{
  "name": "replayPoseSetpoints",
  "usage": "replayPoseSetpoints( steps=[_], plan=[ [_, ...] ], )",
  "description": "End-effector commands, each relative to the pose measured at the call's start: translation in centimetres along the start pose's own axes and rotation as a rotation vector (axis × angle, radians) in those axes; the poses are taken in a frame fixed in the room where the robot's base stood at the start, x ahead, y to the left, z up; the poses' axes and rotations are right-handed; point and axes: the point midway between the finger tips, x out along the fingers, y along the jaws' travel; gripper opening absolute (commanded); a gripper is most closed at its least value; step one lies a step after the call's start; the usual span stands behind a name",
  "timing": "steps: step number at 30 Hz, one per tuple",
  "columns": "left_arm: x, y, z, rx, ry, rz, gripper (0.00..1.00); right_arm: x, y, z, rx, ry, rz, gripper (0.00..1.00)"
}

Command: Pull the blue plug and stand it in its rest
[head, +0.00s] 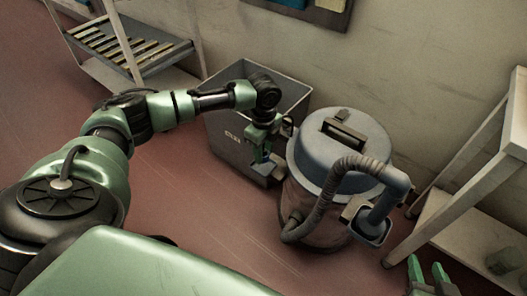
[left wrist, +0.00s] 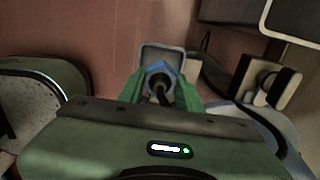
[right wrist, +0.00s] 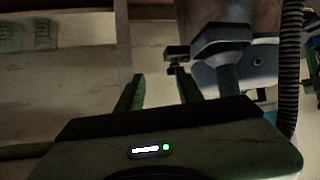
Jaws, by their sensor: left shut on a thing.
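The blue plug (left wrist: 160,76) is between the green fingers of my left gripper (left wrist: 160,92), which is shut on it; a dark cord comes from its middle. A grey square-rimmed holder (left wrist: 162,49), perhaps the rest, lies directly beyond the plug; I cannot tell whether the plug is seated in it. In the head view my left gripper (head: 262,158) points down between the bin and the vacuum, and the plug is mostly hidden. My right gripper (head: 430,275) is open and empty at the lower right; its spread fingers show in the right wrist view (right wrist: 158,92).
A grey bin (head: 228,140) stands behind my left gripper. A vacuum (head: 330,190) with a ribbed hose stands close to its right. A slatted rack (head: 130,45) is at upper left, a pale shelf (head: 480,185) at right. Red floor at left is clear.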

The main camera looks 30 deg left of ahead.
Motion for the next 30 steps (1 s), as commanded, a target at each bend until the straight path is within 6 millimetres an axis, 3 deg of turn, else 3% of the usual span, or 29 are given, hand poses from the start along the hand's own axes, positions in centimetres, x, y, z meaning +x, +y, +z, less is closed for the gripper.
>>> replayPoseSetpoints(
  steps=[7,18,30],
  plan=[
    [0.5,0.0,0.0,0.000,0.000,0.001,0.00,0.3,-0.3,-2.1,-0.001,0.105,-0.007,0.36],
    [3.2,0.0,0.0,0.000,0.000,0.000,0.00,0.1,-0.1,-1.0,0.000,0.047,-0.003,0.36],
    [3.5,-0.1,0.0,0.000,0.000,0.000,0.00,0.1,-0.1,-0.9,-0.001,0.045,-0.003,0.36]
  ],
)
